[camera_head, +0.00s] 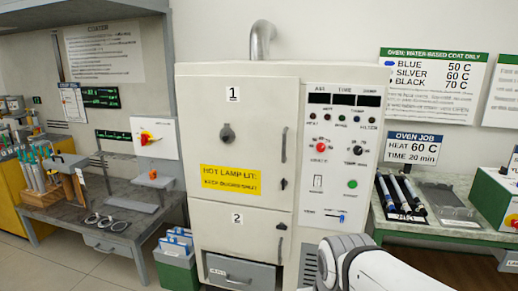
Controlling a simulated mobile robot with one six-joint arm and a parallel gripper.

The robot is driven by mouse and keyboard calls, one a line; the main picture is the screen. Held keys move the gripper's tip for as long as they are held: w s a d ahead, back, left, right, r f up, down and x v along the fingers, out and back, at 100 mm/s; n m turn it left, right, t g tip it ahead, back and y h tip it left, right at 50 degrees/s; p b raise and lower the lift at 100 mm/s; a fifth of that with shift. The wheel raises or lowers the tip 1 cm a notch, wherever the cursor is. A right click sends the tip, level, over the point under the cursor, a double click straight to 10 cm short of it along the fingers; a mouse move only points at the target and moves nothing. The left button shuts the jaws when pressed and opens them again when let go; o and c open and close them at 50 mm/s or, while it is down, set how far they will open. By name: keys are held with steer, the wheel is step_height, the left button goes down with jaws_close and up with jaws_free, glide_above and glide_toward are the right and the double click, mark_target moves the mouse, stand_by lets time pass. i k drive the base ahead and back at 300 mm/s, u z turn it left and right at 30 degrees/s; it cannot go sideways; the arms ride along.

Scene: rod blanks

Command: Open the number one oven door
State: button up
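The oven (334,82) is a tall cream cabinet in the middle of the view. Its number one door (259,125) is the upper one, marked with a "1" label, and it looks shut. A dark vertical handle (284,145) is on its right side, with a small dark latch (284,184) below. A round dark knob (227,134) and a yellow "HOT LAMP LIT" sign (231,180) are on the door face. The number two door (250,222) is below and looks shut. A white link of my arm shows at the bottom right; my gripper is not visible.
A control panel (340,200) with knobs and buttons is right of the door. A grey workbench (118,232) and a green bin (176,266) are at left. Some floor shows at lower left.

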mark_target(261, 112)
steer(key=z, duration=0.15)
steer(key=i, duration=0.9)
steer(key=u, duration=0.05)
